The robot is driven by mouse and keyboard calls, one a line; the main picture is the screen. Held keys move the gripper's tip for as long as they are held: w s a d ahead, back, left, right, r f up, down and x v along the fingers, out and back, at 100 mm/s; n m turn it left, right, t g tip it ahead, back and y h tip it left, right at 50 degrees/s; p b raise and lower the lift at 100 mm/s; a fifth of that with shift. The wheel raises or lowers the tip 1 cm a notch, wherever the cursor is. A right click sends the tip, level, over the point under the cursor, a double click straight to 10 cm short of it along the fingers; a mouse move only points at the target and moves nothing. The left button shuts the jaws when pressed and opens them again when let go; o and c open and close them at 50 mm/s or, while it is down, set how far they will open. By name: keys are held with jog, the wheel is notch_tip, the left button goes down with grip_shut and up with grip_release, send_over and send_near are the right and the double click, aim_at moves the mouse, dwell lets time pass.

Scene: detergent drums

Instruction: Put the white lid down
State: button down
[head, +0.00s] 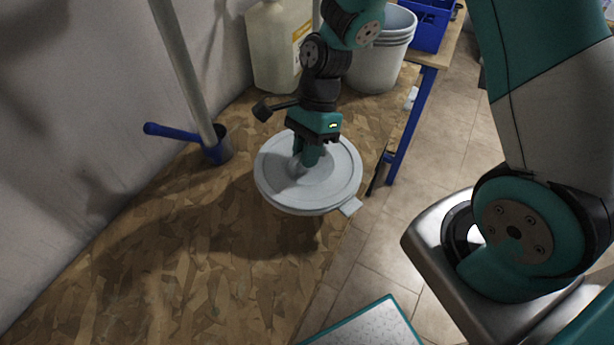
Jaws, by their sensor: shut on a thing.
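The white lid (335,182) is a round, pale disc with a raised rim and a small tab at its lower right. My gripper (307,162) points down over its middle and is shut on it, seemingly at a raised part in the centre. The fingertips partly hide that part. A dark shadow lies on the wooden bench top (215,250) to the lower left of the lid. The lid looks held above the bench, near its right edge; the exact height cannot be told.
Behind are a cloudy jug (272,50), stacked white buckets (380,60) and a blue crate (428,25). The bench's front left is clear. Tiled floor (445,140) lies to the right.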

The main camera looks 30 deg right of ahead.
aim_at(307, 178)
notch_tip(307, 178, down, 8)
jog(key=shift+r, duration=0.1)
dwell(0.4)
jog(key=c, duration=1.1)
grip_release()
jog(key=v, duration=1.1)
jog(key=shift+d+r+b, duration=0.15)
jog(key=shift+b, duration=0.2)
jog(key=shift+w+r, duration=0.1)
jog(key=shift+r, duration=0.2)
jog(key=s+a+r+n+t, duration=0.1)
jog(key=s+a+r+n, duration=0.1)
jog(key=s+r+n, duration=0.3)
jog(key=s+a+r+n+t, duration=0.1)
jog(key=s+a+r+n, duration=0.2)
jog(key=s+r+n, duration=0.3)
jog(key=s+a+r+n+t, duration=0.1)
jog(key=s+r+n, duration=0.4)
jog(key=n, duration=0.7)
jog(key=shift+s+a+r, duration=0.2)
jog(key=shift+a, duration=0.25)
jog(key=shift+s+a+r, duration=0.15)
jog(key=shift+s+a, duration=0.05)
jog(key=shift+a, duration=0.25)
